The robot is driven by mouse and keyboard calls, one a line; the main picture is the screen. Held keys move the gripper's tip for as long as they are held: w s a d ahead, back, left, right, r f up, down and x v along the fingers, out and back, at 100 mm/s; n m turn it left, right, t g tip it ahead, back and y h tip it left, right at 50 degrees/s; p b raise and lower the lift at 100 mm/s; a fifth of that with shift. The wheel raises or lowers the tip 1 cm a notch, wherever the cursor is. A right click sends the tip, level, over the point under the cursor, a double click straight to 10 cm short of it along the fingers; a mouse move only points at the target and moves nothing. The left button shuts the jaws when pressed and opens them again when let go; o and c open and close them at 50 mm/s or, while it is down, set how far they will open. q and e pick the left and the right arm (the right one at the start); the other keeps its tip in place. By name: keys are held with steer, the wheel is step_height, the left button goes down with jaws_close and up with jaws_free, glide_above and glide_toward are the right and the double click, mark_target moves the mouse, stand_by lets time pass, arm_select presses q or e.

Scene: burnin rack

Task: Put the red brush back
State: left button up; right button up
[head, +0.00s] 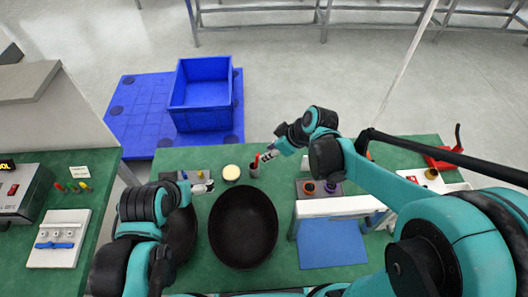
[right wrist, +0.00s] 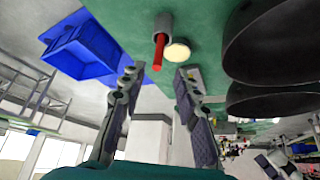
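The red brush (head: 257,160) stands tilted in a small grey cup (head: 254,171) at the back of the green table. In the right wrist view the red brush (right wrist: 159,50) sticks out of the cup (right wrist: 163,22). My right gripper (head: 268,156) is just right of the brush in the head view. In the right wrist view its two fingers (right wrist: 158,76) are spread, with the brush lying ahead of the gap and nothing gripped. My left gripper (head: 205,187) is low over the table, left of the round cream-topped container (head: 231,172); its finger opening is too small to judge.
A large black pan (head: 243,228) fills the middle of the table, with another dark pan (head: 182,232) partly under my left arm. A white raised stand (head: 330,207) is right. A blue crate (head: 203,92) is on a blue pallet (head: 138,120) behind the table.

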steer(key=s+d+r+m+t+h, duration=0.1)
steer(key=s+d+r+m+h, duration=0.1)
steer(key=s+d+m, duration=0.3)
steer(key=s+d+r+m+t+h, duration=0.2)
steer(key=s+d+r+m+h, duration=0.1)
steer(key=s+d+m, duration=0.3)
steer(key=shift+s+d+r+t, duration=0.3)
steer(key=shift+s+d+r, duration=0.1)
steer(key=shift+s+d, duration=0.6)
steer(key=shift+s+a+f, duration=0.1)
steer(key=shift+a, duration=0.1)
steer(key=shift+f+b, duration=0.5)
steer(key=shift+b, duration=0.05)
